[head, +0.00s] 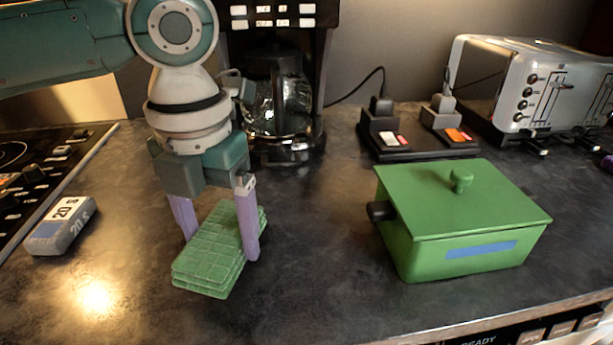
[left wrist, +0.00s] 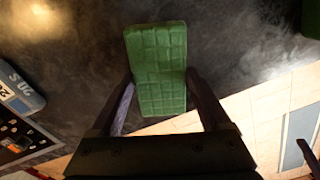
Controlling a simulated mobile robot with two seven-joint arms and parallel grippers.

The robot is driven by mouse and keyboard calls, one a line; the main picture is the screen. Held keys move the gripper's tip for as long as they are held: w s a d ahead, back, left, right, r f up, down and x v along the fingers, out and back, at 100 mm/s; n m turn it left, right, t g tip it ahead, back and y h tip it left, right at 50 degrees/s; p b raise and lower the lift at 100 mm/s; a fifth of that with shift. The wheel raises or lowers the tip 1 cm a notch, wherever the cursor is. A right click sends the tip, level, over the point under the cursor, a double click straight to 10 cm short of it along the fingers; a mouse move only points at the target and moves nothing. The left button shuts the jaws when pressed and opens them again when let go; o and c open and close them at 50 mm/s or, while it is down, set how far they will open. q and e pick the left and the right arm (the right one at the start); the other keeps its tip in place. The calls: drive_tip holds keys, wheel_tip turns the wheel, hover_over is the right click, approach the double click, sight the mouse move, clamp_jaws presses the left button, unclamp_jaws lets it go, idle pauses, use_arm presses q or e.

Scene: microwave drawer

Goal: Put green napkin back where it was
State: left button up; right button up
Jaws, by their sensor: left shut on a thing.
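The green napkin (head: 222,250) is a folded, quilted stack on or just above the dark counter, left of the middle in the head view. My left gripper (head: 219,245) comes down from above with its two purple fingers on either side of the napkin, shut on it. In the left wrist view the napkin (left wrist: 157,68) extends out from between the fingers (left wrist: 158,102). I cannot tell whether the napkin touches the counter. My right gripper is not in view.
A green lidded box (head: 462,222) stands to the right. A grey "20 S" block (head: 62,226) lies left, beside the stove (head: 30,170). A coffee maker (head: 280,95), a black stand (head: 415,140) and a toaster (head: 535,90) are at the back. Counter (head: 320,240) between napkin and box is clear.

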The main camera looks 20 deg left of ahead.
use_arm(q)
drive_tip(key=shift+f, duration=1.3)
drive_tip(key=shift+f, duration=0.1)
drive_tip(key=o, duration=1)
